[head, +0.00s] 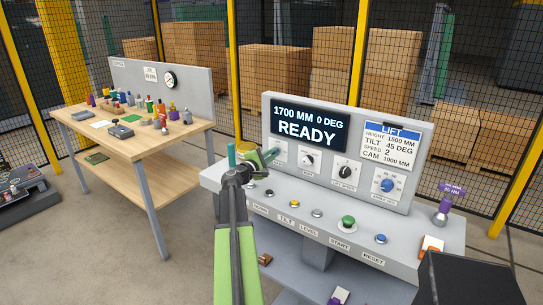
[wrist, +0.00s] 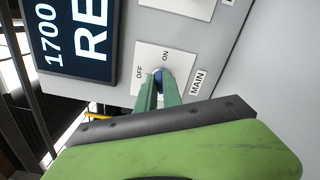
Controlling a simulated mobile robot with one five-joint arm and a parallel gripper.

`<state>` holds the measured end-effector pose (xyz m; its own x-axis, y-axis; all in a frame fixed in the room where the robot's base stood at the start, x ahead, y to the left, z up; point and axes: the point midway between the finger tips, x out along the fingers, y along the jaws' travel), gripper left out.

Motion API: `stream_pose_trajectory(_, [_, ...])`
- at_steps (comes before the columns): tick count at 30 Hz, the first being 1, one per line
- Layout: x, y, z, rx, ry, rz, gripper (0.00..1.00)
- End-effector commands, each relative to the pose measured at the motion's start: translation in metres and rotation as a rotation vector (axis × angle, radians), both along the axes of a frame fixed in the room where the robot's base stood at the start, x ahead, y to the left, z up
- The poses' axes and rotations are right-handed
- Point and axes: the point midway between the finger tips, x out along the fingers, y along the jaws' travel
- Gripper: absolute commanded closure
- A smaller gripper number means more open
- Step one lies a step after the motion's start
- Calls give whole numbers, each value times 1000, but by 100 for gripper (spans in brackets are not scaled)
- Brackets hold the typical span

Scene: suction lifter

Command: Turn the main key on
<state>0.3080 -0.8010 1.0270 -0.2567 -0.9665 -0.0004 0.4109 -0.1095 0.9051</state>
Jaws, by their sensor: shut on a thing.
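The main key (wrist: 159,73) is a small round switch with a blue part on a white plate (wrist: 143,58) marked OFF, ON and MAIN. My gripper (wrist: 159,88) is shut on the main key, its green fingers on either side of it. The fingers hide most of the key, so I cannot tell which mark it points to. In the head view, my gripper (head: 271,155) reaches the left end of the upright panel and covers much of the plate (head: 281,148). The display (head: 309,124) reads 1700 MM 0 DEG READY.
Three knobs, including a blue one (head: 387,185), sit right of the main key. Below are a yellow button (head: 294,203), a green button (head: 347,222) and a blue button (head: 381,238). A wooden bench (head: 145,138) stands at left.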

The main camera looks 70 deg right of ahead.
Motion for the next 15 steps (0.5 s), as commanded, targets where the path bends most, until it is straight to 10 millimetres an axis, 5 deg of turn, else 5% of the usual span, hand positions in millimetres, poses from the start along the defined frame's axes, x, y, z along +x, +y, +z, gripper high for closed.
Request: stream_pose_trajectory(15, [4,-1,1,-96,-350,11,100])
